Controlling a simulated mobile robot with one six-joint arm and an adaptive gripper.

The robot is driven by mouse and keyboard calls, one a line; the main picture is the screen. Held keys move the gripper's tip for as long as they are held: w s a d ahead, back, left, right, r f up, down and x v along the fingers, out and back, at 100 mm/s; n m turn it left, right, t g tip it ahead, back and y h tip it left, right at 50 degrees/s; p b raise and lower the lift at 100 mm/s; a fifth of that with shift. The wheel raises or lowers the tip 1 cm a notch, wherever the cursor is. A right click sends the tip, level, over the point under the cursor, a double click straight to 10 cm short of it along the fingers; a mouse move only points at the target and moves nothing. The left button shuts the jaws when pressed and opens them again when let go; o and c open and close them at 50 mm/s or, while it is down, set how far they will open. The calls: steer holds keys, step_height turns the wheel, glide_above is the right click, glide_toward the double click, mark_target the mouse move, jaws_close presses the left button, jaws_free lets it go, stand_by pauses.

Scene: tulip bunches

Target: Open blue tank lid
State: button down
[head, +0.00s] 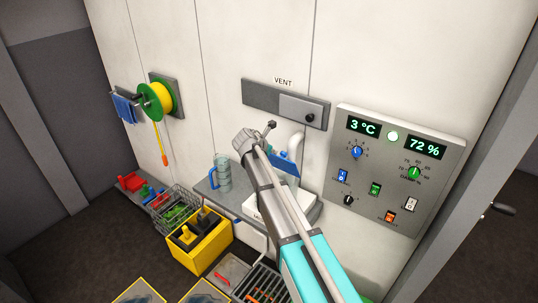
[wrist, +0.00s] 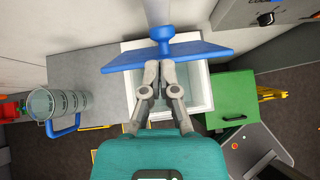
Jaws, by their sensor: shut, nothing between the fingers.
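The blue lid (wrist: 205,53) stands tilted up over the white tank (wrist: 206,96) in the wrist view, its round blue knob (wrist: 166,34) on the far side from my gripper. The open inside of the tank shows below the lid. My gripper (wrist: 160,66) is shut and empty, its fingertips close to the lid's lower edge; I cannot tell whether they touch it. In the head view the tilted lid (head: 287,166) and the tank (head: 304,206) are partly hidden behind my arm, and the fingers are not clearly visible.
A clear jug (wrist: 62,103) with a blue handle stands left of the tank on a grey bench (wrist: 100,65). A green box (wrist: 230,98) is at its right. A control panel (head: 342,215) and a vent slide (head: 262,96) are on the wall. A yellow bin (head: 204,258) stands below.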

mark_target(284, 161)
steer(key=shift+b+x, duration=1.05)
steer(key=shift+x, duration=1.05)
